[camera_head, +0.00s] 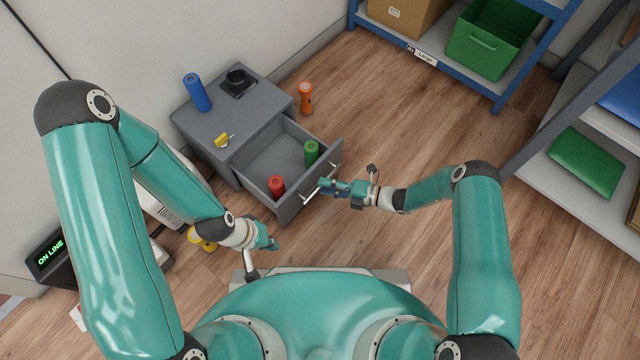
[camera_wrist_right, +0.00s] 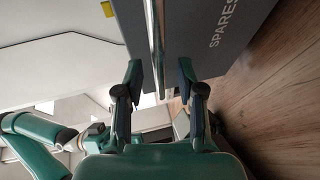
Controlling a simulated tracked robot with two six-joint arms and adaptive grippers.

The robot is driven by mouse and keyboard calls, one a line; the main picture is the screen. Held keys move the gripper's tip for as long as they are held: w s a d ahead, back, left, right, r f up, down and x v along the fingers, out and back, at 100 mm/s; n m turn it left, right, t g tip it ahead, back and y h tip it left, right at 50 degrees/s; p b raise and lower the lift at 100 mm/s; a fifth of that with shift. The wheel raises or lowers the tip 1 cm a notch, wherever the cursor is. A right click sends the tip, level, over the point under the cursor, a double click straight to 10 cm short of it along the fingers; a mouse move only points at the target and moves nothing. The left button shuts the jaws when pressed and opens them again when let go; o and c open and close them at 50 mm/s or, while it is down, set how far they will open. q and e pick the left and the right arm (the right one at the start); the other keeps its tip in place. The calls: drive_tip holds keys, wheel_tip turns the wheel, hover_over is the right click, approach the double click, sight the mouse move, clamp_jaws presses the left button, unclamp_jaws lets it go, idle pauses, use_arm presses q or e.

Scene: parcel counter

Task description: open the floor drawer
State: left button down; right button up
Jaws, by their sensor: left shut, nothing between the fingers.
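The grey floor drawer (camera_head: 263,167) is pulled out of its low cabinet (camera_head: 222,124), and its inside shows. A red flashlight-like cylinder (camera_head: 276,186) and a green one (camera_head: 311,152) stand in it. A light bar handle (camera_head: 318,185) runs along its front. My right gripper (camera_head: 325,187) is at the handle. In the right wrist view the handle bar (camera_wrist_right: 155,45) lies between the two spread fingers (camera_wrist_right: 159,78), with gaps on both sides, beside the drawer front (camera_wrist_right: 205,35) marked SPARES. My left gripper (camera_head: 272,243) is shut and empty, in front of the cabinet and below the drawer in the picture.
An orange flashlight (camera_head: 305,98) stands on the floor behind the drawer. Shelves (camera_head: 497,104) stand at the right. The wooden floor (camera_head: 410,125) between is clear.

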drive_tip(key=v, duration=0.9)
drive_tip(key=shift+d, duration=0.25)
